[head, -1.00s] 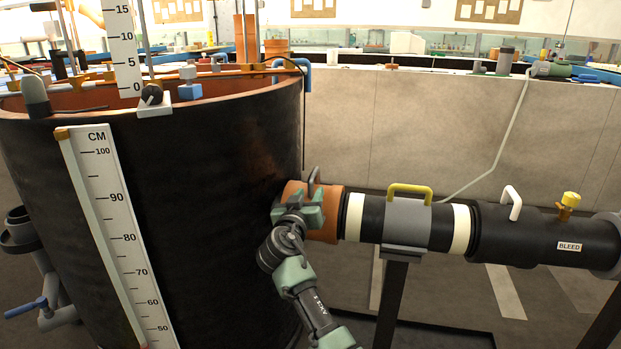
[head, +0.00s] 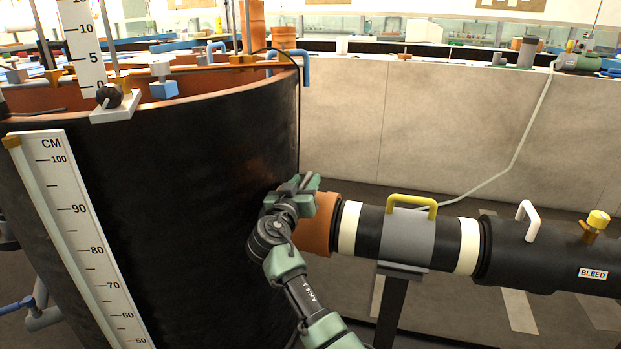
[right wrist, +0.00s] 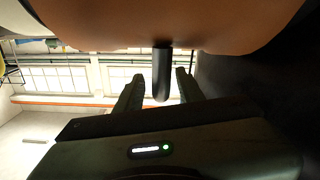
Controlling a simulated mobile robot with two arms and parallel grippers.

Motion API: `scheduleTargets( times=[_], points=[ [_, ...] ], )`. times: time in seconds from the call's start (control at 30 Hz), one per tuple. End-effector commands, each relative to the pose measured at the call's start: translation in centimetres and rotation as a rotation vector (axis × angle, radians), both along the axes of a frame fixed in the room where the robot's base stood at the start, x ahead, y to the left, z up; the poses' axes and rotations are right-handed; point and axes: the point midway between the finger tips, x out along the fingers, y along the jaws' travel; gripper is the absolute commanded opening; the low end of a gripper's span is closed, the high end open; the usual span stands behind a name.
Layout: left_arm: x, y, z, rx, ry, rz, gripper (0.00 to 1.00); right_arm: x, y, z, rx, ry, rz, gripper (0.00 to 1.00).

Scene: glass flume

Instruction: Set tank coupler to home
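The tank coupler is the orange collar (head: 319,224) between the black tank (head: 215,150) and the black pipe. It fills the top of the right wrist view (right wrist: 230,25). Its dark handle (right wrist: 162,72) points into the gap between my right fingers there. My right gripper (head: 298,187) is at the collar's upper tank side and hides most of the handle in the head view. In the right wrist view my right gripper (right wrist: 158,88) is open, with a visible gap on each side of the handle. My left gripper is out of view.
Right of the collar, the pipe carries a grey clamp (head: 408,235) with a yellow handle (head: 411,203). Further right are a white handle (head: 528,220) and a yellow bleed knob (head: 598,219). A CM scale (head: 75,240) stands on the tank's front.

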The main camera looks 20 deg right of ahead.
Motion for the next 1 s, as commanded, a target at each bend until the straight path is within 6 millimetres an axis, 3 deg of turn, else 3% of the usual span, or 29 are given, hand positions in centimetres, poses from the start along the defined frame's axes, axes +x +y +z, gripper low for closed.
scheduleTargets(
  times=[0.17, 0.3, 0.33, 1.0],
  points=[
    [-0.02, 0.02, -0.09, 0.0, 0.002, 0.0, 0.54, 0.0, 0.04, -0.02, 0.0, 0.0, 0.001, 0.38],
    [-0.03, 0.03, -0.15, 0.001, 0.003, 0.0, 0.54, 0.0, 0.02, -0.02, 0.0, 0.0, 0.0, 0.02],
    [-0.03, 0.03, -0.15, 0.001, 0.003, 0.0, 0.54, 0.01, 0.01, -0.03, 0.0, 0.0, 0.0, 0.0],
    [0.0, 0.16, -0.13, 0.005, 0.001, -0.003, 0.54, 0.02, -0.1, -0.07, 0.0, 0.001, 0.0, 0.0]
  ],
)
